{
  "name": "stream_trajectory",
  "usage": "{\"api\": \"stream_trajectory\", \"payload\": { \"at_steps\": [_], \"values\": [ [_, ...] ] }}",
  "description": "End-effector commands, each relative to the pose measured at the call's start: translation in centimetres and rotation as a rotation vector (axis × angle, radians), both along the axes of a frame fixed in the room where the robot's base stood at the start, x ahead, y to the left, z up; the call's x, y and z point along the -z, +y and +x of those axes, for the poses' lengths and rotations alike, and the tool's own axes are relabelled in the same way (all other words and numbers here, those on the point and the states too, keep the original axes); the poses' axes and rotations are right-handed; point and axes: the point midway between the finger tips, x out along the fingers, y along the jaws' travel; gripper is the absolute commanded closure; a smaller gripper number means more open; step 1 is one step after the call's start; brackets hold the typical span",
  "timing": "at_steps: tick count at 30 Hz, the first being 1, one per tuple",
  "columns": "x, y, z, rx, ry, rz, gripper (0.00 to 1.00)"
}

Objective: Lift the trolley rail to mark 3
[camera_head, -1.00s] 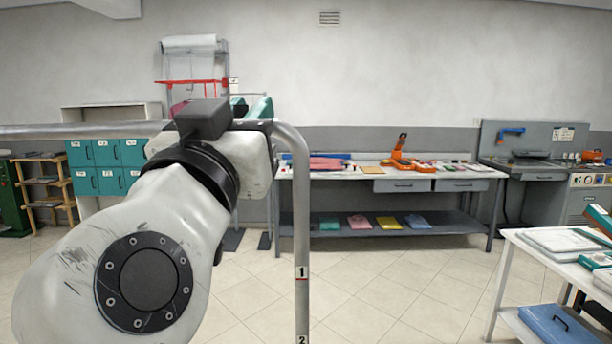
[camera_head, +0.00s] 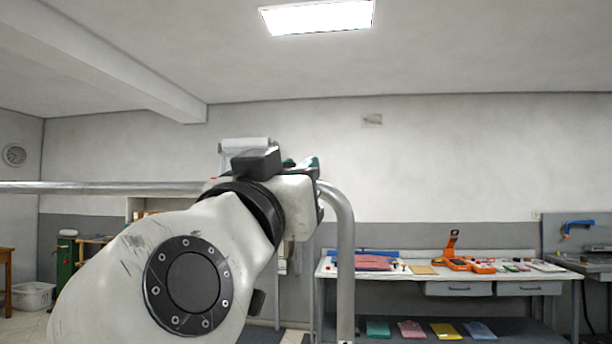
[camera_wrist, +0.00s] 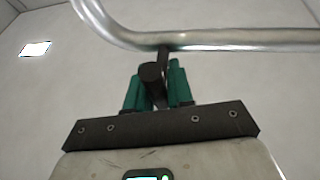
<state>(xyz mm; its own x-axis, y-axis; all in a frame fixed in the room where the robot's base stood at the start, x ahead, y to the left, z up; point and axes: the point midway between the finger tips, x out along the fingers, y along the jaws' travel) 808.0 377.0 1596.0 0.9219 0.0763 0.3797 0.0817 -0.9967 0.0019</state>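The trolley rail is a grey metal tube (camera_head: 345,250) with a rounded corner. Its top bar runs left behind my arm, and its right leg drops out of the bottom of the head view. A mark label is only just cut into at that bottom edge and cannot be read. In the wrist view the rail (camera_wrist: 230,39) crosses above my gripper (camera_wrist: 158,85). A dark grip (camera_wrist: 151,73) hangs from the rail between the green fingers, which appear closed on it. In the head view my wrist hides most of the fingers.
A long table (camera_head: 410,270) with tools and cloths stands at the back wall, with coloured folders on its lower shelf. A white basket (camera_head: 33,296) is on the floor at far left. The space above the rail is clear up to the ceiling.

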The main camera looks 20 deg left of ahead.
Motion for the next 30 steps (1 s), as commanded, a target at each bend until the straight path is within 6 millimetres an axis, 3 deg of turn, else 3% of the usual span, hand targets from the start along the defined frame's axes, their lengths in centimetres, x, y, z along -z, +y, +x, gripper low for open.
{"api": "stream_trajectory", "payload": {
  "at_steps": [7,17,30],
  "values": [
    [-0.4,0.0,-0.1,-0.002,-0.007,0.002,0.57],
    [0.2,0.0,-0.7,-0.003,-0.006,0.002,0.57],
    [3.3,-0.6,-7.7,-0.005,-0.006,0.003,0.57]
  ]
}}
